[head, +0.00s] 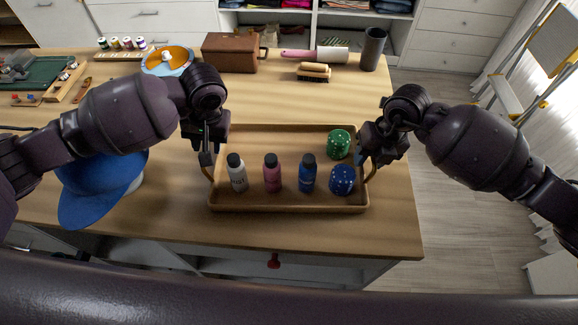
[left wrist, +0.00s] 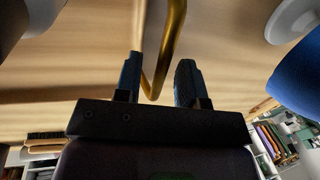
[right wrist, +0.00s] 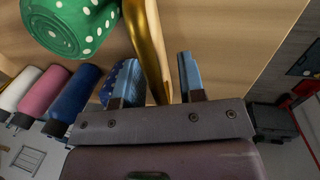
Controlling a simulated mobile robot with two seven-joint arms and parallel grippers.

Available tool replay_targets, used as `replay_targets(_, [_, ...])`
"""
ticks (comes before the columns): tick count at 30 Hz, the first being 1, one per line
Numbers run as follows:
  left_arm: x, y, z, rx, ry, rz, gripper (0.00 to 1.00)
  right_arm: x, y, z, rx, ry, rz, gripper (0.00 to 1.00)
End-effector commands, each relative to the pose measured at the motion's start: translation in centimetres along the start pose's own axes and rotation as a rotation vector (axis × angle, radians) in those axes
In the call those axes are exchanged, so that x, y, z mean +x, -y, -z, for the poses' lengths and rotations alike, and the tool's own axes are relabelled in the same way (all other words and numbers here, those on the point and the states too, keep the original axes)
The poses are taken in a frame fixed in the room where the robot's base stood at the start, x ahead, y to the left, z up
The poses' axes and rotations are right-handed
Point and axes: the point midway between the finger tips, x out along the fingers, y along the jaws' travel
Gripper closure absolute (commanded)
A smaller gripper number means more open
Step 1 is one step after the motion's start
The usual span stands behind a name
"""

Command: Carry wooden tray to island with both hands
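The wooden tray (head: 290,208) rests on the wooden island top and holds a white, a pink and a blue bottle, plus a green and a blue polka-dotted item. My left gripper (head: 206,160) is at the tray's left handle (head: 208,174); in the left wrist view the gold handle (left wrist: 158,85) lies between its open fingers (left wrist: 158,80), with gaps beside it. My right gripper (head: 366,160) is at the right handle; in the right wrist view that gold handle (right wrist: 148,45) passes between the open fingers (right wrist: 158,80). Contact with the handles cannot be told.
A blue cap (head: 100,188) lies left of the tray, partly under my left arm. A brown box (head: 229,52), brush (head: 314,72) and dark cup (head: 372,48) stand along the back edge. The top behind the tray is mostly clear. Floor lies to the right.

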Motion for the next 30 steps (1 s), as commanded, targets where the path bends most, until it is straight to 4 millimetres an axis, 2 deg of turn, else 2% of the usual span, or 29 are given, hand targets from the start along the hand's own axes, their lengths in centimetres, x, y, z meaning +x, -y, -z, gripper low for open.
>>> replay_targets(9, [-6.2, 0.0, 0.1, -0.001, -0.004, -0.001, 0.63, 0.0, 0.0, 0.0, 0.000, 0.000, 0.000, 0.63])
replay_targets(15, [-8.9, 0.0, 0.0, 0.000, -0.002, 0.000, 0.63, 0.0, 0.0, 0.0, 0.000, 0.000, 0.000, 0.63])
replay_targets(23, [-10.0, 0.1, 0.0, -0.001, -0.001, 0.001, 0.63, -0.5, 0.0, -0.1, -0.001, 0.001, 0.001, 0.63])
replay_targets(26, [-10.0, 0.1, 0.0, -0.001, -0.001, 0.001, 0.63, -1.7, 0.0, -0.1, -0.001, 0.003, 0.000, 0.63])
replay_targets(30, [-10.0, 0.1, 0.0, -0.001, -0.001, 0.001, 0.63, -4.2, 0.0, -0.1, -0.002, 0.004, 0.000, 0.63])
